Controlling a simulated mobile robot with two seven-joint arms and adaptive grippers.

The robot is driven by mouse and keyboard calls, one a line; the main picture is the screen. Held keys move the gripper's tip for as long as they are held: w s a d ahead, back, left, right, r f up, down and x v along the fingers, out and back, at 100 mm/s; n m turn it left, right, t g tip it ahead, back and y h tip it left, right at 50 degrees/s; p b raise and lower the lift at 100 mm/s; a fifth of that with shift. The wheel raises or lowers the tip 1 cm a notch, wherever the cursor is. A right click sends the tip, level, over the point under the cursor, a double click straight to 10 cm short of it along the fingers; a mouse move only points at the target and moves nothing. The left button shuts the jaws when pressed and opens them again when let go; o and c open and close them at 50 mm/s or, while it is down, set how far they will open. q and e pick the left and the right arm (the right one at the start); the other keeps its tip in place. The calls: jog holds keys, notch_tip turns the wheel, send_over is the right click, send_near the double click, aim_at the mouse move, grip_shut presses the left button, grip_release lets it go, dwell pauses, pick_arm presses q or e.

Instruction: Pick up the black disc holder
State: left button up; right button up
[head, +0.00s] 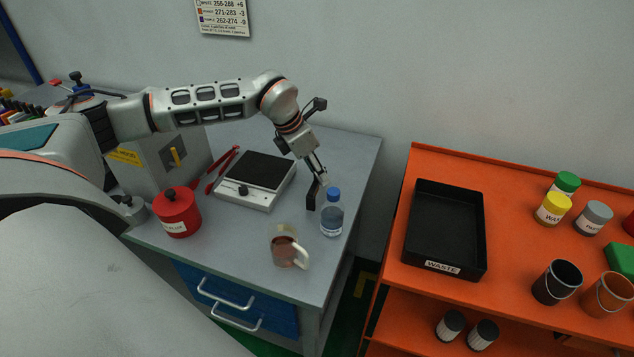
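No other thing in view is clearly the disc holder. My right gripper is not in view.
The grey bench (225,246) also carries a hotplate-like device (256,180), a red pot (176,212), red tongs (222,168) and a mug (287,249). An orange shelf unit (391,250) at right holds a black waste tray (446,188), jars and buckets. A gap separates them.

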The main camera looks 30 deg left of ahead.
pick_arm(q)
jog(key=shift+f, duration=0.1)
grip_shut()
